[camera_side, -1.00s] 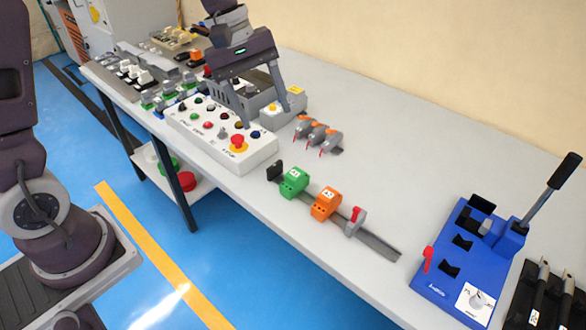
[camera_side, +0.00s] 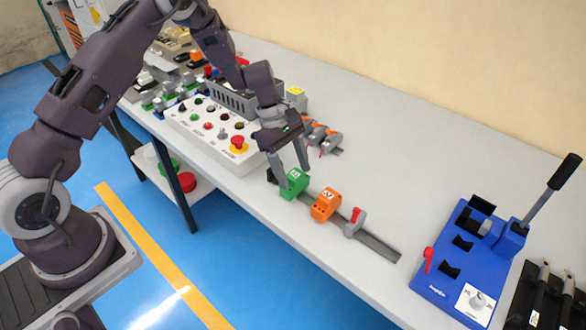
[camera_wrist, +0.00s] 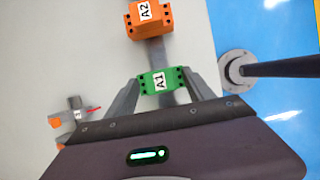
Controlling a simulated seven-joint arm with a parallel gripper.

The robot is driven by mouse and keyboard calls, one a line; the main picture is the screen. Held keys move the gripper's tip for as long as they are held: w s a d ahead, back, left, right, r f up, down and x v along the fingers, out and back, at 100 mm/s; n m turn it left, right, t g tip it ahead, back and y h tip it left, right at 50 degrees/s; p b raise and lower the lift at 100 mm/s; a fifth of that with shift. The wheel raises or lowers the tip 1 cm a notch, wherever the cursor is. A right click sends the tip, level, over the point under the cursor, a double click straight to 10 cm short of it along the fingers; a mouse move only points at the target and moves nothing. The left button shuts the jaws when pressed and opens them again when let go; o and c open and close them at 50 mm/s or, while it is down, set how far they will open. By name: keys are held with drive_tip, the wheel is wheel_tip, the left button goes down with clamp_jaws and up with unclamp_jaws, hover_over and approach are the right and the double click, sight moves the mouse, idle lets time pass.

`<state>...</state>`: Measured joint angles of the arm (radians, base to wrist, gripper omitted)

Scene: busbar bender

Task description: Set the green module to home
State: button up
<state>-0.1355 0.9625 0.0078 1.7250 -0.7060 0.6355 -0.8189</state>
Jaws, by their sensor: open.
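The green module (camera_side: 293,184), labelled A1, sits on a grey rail (camera_side: 362,240) near its left end, beside a black end stop (camera_side: 271,176). In the wrist view the green module (camera_wrist: 161,81) lies between my two fingers. My gripper (camera_side: 288,172) is open over it, with fingers on either side; contact cannot be told. The orange module (camera_side: 325,205), labelled A2, sits farther right on the rail, apart from the green one. It also shows at the top of the wrist view (camera_wrist: 149,18).
A grey clamp with a red lever (camera_side: 355,222) stands on the rail right of the orange module. A control box with a red button (camera_side: 238,145) and orange-grey levers (camera_side: 322,135) stand behind. A blue bender (camera_side: 467,255) is at right. Table between is clear.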

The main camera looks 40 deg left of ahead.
clamp_jaws()
drive_tip(key=shift+a, duration=2.55)
drive_tip(key=shift+c, duration=0.2)
unclamp_jaws()
drive_tip(key=shift+a, duration=0.1)
drive_tip(key=shift+o, duration=0.2)
drive_tip(key=shift+r, duration=0.15)
